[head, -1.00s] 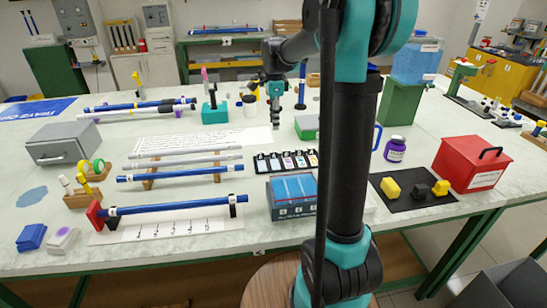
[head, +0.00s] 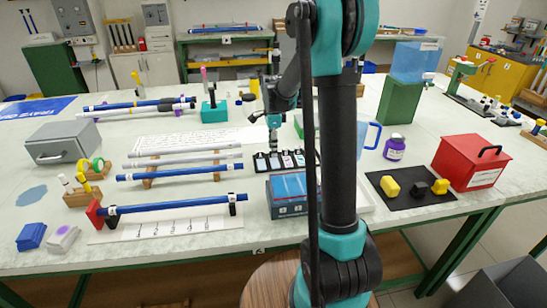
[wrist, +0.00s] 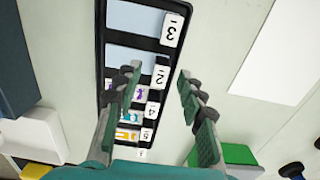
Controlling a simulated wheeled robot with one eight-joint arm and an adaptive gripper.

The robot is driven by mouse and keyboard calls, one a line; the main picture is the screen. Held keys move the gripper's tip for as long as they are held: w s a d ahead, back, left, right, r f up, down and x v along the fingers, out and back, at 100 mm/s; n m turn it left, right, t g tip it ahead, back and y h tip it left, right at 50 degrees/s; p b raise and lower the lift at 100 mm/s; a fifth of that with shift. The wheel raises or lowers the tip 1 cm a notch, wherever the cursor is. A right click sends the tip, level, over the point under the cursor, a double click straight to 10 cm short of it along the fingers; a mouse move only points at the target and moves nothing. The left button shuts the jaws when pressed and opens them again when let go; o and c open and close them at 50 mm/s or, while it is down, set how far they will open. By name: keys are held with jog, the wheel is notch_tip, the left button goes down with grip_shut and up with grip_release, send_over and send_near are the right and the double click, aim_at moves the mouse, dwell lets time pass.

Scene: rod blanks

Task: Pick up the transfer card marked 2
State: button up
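A long black holder (head: 262,167) with several tagged cards lies on the table, and it fills the left middle of the wrist view (wrist: 101,60). White tags read 3, 2, 4, 5 and 1 from top to bottom, upside down. The card marked 2 (wrist: 130,57) shows a pale blue-grey face with its tag (wrist: 160,75) at its right end. My gripper (wrist: 160,87) is open and empty. In the wrist view its left finger overlaps the holder by the 2 card and its right finger is over bare table. In the head view my gripper (head: 273,143) is just above the holder.
A blue-lidded box (head: 287,195) stands in front of the holder. A rack with blue and grey rods (head: 180,172) is to its left. A white printed sheet (head: 190,140) lies behind, and a green block (wrist: 237,155) shows at lower right in the wrist view.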

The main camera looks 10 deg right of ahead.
jog(key=shift+f, duration=0.1)
grip_shut()
dwell(0.4)
